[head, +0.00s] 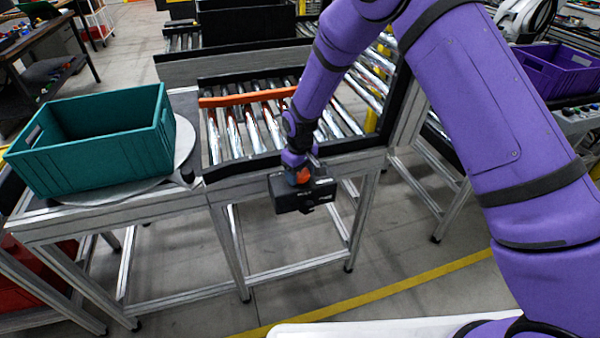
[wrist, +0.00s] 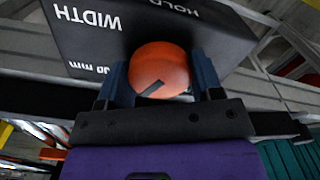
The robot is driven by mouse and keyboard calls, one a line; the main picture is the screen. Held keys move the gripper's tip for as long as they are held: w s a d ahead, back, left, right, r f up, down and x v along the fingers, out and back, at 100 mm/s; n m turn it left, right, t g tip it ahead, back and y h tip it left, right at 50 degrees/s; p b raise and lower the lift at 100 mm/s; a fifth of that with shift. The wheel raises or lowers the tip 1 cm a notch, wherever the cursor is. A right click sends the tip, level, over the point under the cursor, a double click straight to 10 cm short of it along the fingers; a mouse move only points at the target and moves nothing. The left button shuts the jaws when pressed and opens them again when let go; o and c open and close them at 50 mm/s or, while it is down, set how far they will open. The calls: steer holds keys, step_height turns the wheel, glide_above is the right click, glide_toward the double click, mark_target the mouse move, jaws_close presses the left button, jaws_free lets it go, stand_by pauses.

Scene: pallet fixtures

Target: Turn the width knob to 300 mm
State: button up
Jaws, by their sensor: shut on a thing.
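The width knob (wrist: 158,68) is round and orange with a dark pointer mark, on a black box (wrist: 95,40) lettered "WIDTH" and "HOLD". A partly hidden "mm" reading shows below the lettering. In the wrist view my gripper (wrist: 160,80) has one finger on each side of the knob and is shut on it. In the head view the black box (head: 290,198) hangs at the front of the roller conveyor frame. The orange knob (head: 300,176) shows there just below my gripper (head: 298,166). The pointer's exact setting cannot be read.
An orange guide bar (head: 250,97) lies across the conveyor rollers (head: 255,135) behind the box. A teal crate (head: 100,150) stands on a round turntable (head: 150,190) at the left. A purple crate (head: 560,72) is at the far right. The floor in front is clear.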

mark_target(300, 172)
steer(key=m, duration=0.7)
stand_by(0.7)
steer(key=o, duration=0.9)
steer(key=shift+o, duration=0.2)
step_height(300, 172, up, 11)
